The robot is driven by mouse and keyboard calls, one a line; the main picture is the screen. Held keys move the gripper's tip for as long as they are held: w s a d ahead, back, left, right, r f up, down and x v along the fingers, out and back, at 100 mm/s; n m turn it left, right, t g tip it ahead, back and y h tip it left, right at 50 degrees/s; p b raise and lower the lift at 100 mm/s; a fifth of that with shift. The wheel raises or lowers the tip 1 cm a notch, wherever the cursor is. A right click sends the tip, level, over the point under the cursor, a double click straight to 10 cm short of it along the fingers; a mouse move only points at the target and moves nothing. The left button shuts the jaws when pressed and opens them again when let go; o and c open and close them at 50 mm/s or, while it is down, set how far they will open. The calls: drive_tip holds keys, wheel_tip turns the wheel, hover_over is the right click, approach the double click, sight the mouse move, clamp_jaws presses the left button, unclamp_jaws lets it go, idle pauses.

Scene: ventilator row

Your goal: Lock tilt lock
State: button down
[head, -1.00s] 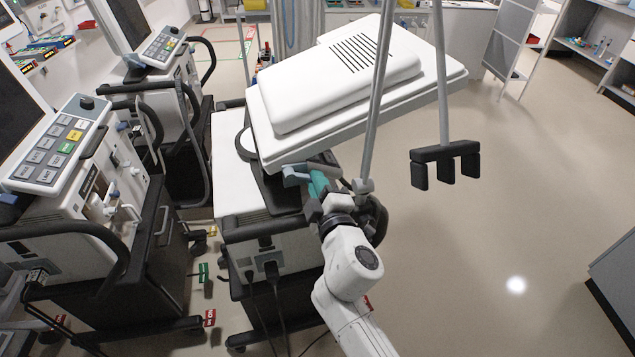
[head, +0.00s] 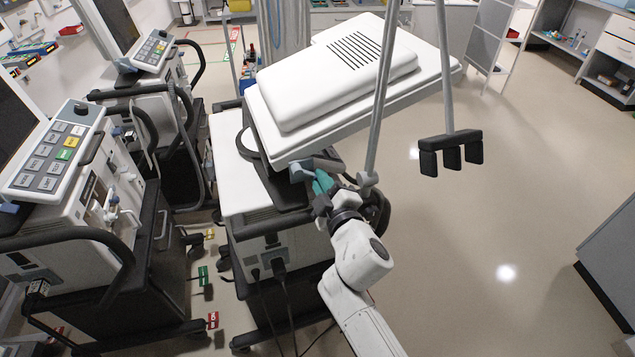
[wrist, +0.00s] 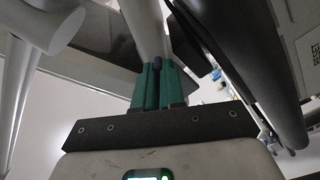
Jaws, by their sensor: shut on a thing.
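The tilt lock appears to be the blue-grey lever (head: 316,165) under the lower edge of a white monitor (head: 335,85), seen from behind and tilted. My gripper (head: 321,183), with teal fingers, is at this lever and shut on it. A pale round bar shows just beyond the fingertips. The fingers and the monitor hide much of the lever and its pivot.
A grey pole (head: 380,100) stands close beside my wrist. A black three-pronged bracket (head: 451,154) hangs to the right. Other ventilators with a keypad (head: 52,150) stand at the left. Open floor (head: 510,200) lies to the right.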

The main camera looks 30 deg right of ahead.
idle(0.3)
drive_tip(key=c, duration=1.2)
unclamp_jaws()
drive_tip(key=s, duration=0.7)
drive_tip(key=s+a+b, duration=0.1)
drive_tip(key=s, duration=0.2)
drive_tip(key=shift+s, duration=0.35)
